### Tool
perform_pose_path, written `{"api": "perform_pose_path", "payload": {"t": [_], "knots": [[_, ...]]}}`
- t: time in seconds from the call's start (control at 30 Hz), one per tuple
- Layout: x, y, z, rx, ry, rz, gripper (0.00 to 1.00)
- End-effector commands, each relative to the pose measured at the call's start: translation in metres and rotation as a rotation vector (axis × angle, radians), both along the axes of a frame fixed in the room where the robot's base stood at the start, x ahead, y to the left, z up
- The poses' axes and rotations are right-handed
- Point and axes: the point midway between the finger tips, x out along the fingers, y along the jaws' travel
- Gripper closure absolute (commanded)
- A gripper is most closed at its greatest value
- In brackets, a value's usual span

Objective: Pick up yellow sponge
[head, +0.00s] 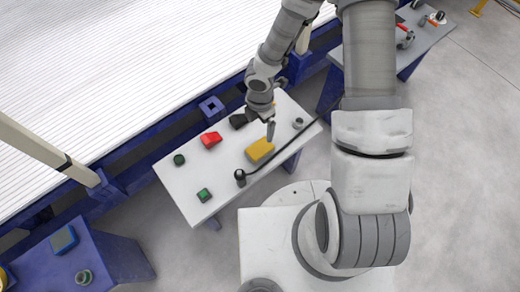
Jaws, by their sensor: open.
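The yellow sponge (260,150) lies on the white table (228,170), right of its middle. My gripper (270,131) hangs from the arm above the table, just beyond the sponge in the picture. Its fingers point down and look small here. The gripper is open and I see nothing held in it. I cannot tell how high it is above the table.
A red object (211,139) and a black object (238,121) lie left of the gripper. A black stand with a long rod (240,176) is close to the sponge. Green-topped items (204,195) stand at the left. A side table (420,35) is at upper right.

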Motion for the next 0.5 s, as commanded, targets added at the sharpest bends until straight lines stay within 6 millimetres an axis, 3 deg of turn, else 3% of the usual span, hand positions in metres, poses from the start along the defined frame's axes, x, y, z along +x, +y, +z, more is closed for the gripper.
{"api": "perform_pose_path", "payload": {"t": [0.03,0.3,0.5], "knots": [[-0.001,0.0,-0.016,-0.001,0.004,0.002,0.0],[-0.001,0.0,-0.077,-0.002,0.002,0.001,0.0],[0.0,0.0,-0.103,-0.001,0.0,-0.002,0.0]]}}
